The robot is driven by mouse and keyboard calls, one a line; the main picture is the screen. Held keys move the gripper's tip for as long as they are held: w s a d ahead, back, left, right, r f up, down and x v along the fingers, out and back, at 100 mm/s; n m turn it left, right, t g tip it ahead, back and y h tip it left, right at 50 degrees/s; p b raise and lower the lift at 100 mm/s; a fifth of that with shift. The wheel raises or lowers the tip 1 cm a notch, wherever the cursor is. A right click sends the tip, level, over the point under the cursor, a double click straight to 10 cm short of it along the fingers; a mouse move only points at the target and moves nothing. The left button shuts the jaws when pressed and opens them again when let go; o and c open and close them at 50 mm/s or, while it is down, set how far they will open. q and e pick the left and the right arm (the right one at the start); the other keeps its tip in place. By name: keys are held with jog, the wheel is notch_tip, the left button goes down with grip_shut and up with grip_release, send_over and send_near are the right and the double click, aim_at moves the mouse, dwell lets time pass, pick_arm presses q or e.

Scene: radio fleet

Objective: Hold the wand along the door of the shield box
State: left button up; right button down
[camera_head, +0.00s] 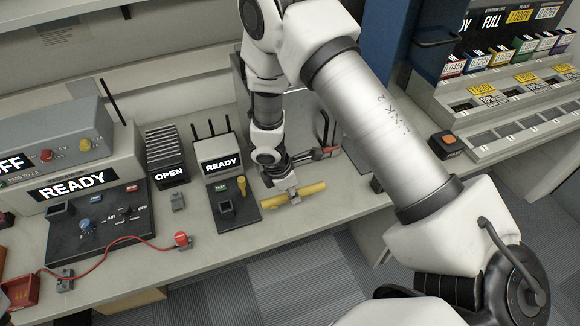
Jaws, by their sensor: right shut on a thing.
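The yellow wand (312,189) lies roughly level near the front edge of the bench, with a grey piece around its middle. My right gripper (286,184) reaches down from above and is shut on the wand at that grey piece. A large grey box (308,112) behind my right arm looks like the shield box. My left gripper is out of view.
A unit reading READY (220,160) with short antennas stands left of the wand, beside a dark finned unit reading OPEN (168,172). A red cable (120,240) runs across the bench at left.

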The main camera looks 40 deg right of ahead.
jog(key=w+p, duration=0.1)
jog(key=w, duration=0.1)
jog(key=w+d+p, duration=0.1)
jog(key=w, duration=0.1)
jog(key=w+p, duration=0.1)
jog(key=w, duration=0.1)
jog(key=shift+w+d+f, duration=0.1)
jog(key=shift+w+d, duration=0.5)
jog(key=shift+w, duration=0.65)
jog(key=shift+s+a, duration=0.1)
jog(key=shift+s, duration=0.4)
jog(key=s, duration=0.2)
jog(key=s+a+r+b, duration=0.1)
jog(key=s, duration=0.3)
jog(key=shift+s+a+r+b, duration=0.25)
jog(key=shift+a+r+b, duration=0.05)
jog(key=shift+s+a+r, duration=0.1)
jog(key=shift+s+r, duration=0.1)
jog(key=shift+s, duration=0.05)
